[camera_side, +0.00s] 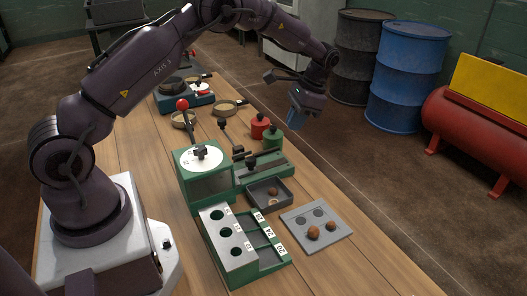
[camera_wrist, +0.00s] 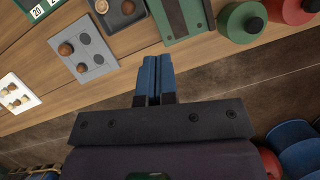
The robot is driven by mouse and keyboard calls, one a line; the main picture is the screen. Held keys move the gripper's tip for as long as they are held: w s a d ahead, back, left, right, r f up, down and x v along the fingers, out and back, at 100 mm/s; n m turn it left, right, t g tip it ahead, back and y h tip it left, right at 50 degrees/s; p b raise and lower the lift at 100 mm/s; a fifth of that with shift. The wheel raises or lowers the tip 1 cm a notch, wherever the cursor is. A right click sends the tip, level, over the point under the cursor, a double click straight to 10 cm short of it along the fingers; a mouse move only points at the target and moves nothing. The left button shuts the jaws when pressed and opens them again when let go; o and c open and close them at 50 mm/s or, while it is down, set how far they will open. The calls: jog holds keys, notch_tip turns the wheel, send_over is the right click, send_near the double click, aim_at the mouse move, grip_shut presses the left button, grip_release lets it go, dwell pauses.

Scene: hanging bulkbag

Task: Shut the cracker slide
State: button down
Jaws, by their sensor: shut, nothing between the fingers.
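The cracker appears to be the green machine (camera_side: 205,180) with a white dial and red-knobbed lever, left of centre in the side view. A green bed (camera_side: 262,170) with a dark rail extends right from it; I take this as the slide, but cannot tell how far it is open. The bed's end, with a dark channel, shows at the top of the wrist view (camera_wrist: 186,22). My gripper (camera_side: 296,121) is in the air beyond the table's right edge, apart from the cracker. Its blue fingers (camera_wrist: 154,76) are together and empty in the wrist view.
A grey tray (camera_side: 284,202) holding small brown pieces and a dimpled grey plate (camera_side: 338,226) with two brown nuts sit nearer the camera. A green sizing rack (camera_side: 225,246) is in front. Green (camera_side: 272,141) and red (camera_side: 260,127) canisters stand behind the bed. Drums (camera_side: 408,85) stand beyond.

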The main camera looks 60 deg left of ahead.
aim_at(242, 174)
jog(key=x, duration=0.9)
jog(key=shift+s+a+f, duration=0.2)
jog(key=shift+s, duration=0.2)
jog(key=shift+s+a+r, duration=0.1)
jog(key=shift+s+a, duration=0.05)
jog(key=shift+s, duration=0.4)
jog(key=shift+s+a+r, duration=0.1)
jog(key=shift+s+a, duration=0.05)
jog(key=shift+s, duration=0.35)
jog(key=shift+s+a, duration=0.2)
jog(key=shift+s, duration=0.5)
jog(key=shift+s, duration=2.05)
